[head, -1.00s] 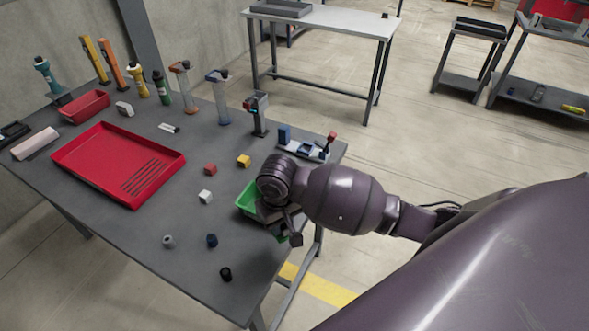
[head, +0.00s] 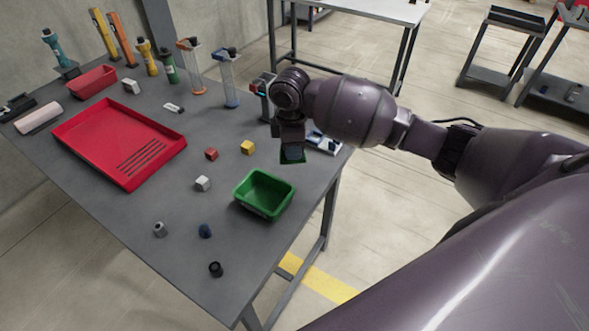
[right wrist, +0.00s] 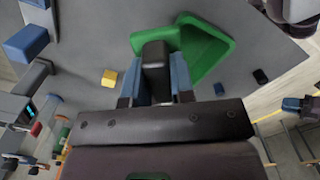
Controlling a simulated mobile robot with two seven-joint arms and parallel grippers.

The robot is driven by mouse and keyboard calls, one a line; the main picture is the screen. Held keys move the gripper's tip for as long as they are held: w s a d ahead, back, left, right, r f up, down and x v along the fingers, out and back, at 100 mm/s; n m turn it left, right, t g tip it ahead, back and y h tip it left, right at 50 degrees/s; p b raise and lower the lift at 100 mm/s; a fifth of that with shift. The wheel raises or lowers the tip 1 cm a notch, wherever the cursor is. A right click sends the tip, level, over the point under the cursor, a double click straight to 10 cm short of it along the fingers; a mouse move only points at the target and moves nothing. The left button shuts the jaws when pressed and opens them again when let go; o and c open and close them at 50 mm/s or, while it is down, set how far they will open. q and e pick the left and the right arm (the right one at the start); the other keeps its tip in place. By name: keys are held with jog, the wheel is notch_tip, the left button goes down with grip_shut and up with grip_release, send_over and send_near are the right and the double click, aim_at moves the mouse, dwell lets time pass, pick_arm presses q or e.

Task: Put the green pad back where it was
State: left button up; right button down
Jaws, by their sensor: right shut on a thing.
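The green pad (head: 291,158) is a flat green piece under my right gripper (head: 291,150), which hides most of it. In the right wrist view the green pad (right wrist: 158,37) shows just beyond the dark fingers (right wrist: 155,70), which are shut on it. It overlaps the green bin (right wrist: 212,45) in that view. In the head view the gripper and pad are beyond the green bin (head: 264,194), near the table's right edge. I cannot tell how high the pad is over the table. My left gripper is not in view.
A white tray with blue parts (head: 323,142) lies just right of the gripper, and a dark stand (head: 263,95) is behind it. Yellow (head: 248,147), red (head: 211,153) and white (head: 202,184) cubes lie to the left. A red tray (head: 75,130) is farther left.

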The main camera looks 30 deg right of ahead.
jog(key=w+d+r+n+b, duration=0.35)
jog(key=w+r+n, duration=0.3)
jog(key=n, duration=0.35)
jog(key=b, duration=0.1)
send_over(295, 166)
notch_tip(295, 166, down, 13)
jog(key=shift+f+n, duration=0.4)
jog(key=shift+f, duration=0.1)
notch_tip(295, 166, down, 5)
jog(key=shift+f+b, duration=0.15)
jog(key=shift+b, duration=0.5)
jog(key=c, duration=1)
grip_release()
jog(key=shift+f, duration=0.1)
